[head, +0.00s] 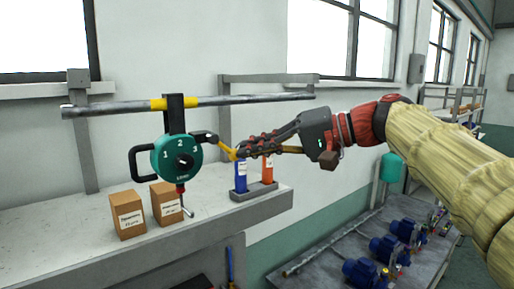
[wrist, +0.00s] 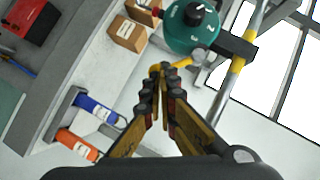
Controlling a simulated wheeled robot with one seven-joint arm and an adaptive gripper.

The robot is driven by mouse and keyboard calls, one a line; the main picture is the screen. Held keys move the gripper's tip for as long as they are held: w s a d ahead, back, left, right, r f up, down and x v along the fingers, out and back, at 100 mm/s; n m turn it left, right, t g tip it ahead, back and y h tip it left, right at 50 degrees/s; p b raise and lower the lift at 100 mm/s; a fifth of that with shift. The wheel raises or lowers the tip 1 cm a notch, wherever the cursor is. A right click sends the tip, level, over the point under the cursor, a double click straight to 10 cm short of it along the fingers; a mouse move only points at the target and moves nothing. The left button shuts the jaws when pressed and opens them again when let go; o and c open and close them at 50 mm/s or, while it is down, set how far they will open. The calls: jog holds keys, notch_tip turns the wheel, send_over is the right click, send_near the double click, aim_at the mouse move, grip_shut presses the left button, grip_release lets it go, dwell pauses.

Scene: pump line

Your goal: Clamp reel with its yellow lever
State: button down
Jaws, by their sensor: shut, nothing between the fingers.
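The teal reel (head: 177,158), marked 1, 2, 3, hangs by a black bracket (head: 175,112) from a horizontal grey pipe; it also shows at the top of the wrist view (wrist: 192,22). Its yellow lever (head: 226,150) sticks out on the right side from a dark joint; in the wrist view the lever (wrist: 181,64) lies just beyond my fingertips. My gripper (head: 242,152) is shut and empty, its tips beside the lever's free end; I cannot tell whether they touch it. The fingertips (wrist: 160,72) hide part of the lever's end.
The grey pipe (head: 235,100) has yellow bands beside the bracket. Two cardboard boxes (head: 127,215) stand on the bench below the reel. A blue tube (head: 240,177) and an orange tube (head: 267,170) stand in a grey holder under my gripper. Blue pumps (head: 385,249) sit lower right.

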jog(key=shift+s+a+f+m+y+b, duration=0.15)
jog(key=shift+f+m+y+b, duration=0.25)
jog(key=shift+b, duration=0.3)
jog(key=shift+s+a+f+m+y+b, duration=0.1)
jog(key=shift+f+m+y+b, duration=0.25)
jog(key=shift+b, duration=0.3)
jog(key=f+m+y+b, duration=0.1)
jog(key=b, duration=0.1)
jog(key=s+a+m+y+b, duration=0.1)
jog(key=m+b, duration=0.1)
jog(key=a+f+m+t+y+b, duration=0.1)
jog(key=m+b, duration=0.1)
jog(key=b, duration=0.1)
jog(key=shift+s+a+f, duration=0.25)
jog(key=shift+s+f, duration=0.1)
jog(key=shift+s, duration=0.05)
jog(key=shift+s+a+f+b, duration=0.15)
jog(key=shift+a+b, duration=0.2)
jog(key=shift+b, duration=0.25)
dwell(1.2)
